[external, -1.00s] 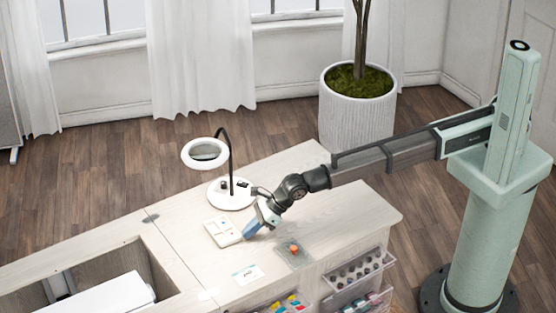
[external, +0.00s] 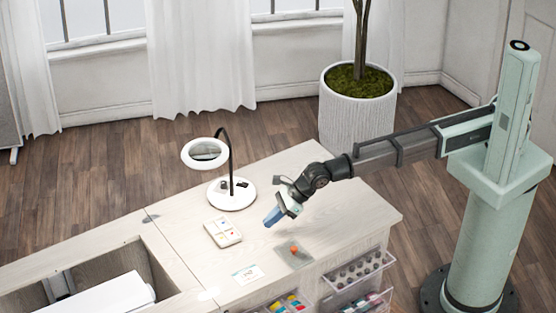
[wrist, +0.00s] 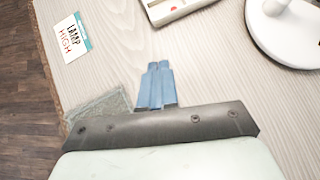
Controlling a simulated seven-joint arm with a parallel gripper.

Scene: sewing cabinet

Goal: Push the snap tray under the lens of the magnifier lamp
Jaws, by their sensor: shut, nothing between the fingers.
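The snap tray (external: 223,232) is a small white tray with coloured bits in its compartments. It lies flat on the cabinet top, in front of the lamp base; its edge also shows at the top of the wrist view (wrist: 178,8). The magnifier lamp has a white ring lens (external: 205,153) on a dark bent neck and a round white base (external: 231,194); part of the base shows in the wrist view (wrist: 290,30). My gripper (external: 270,219) has blue fingers, shut and empty, held above the top to the right of the tray and apart from it.
A clear mat or dish (external: 294,256) with an orange item lies near the front edge. A printed card (external: 247,274) lies left of it. Open drawers (external: 357,272) stick out below the front edge. The right part of the top (external: 350,215) is clear.

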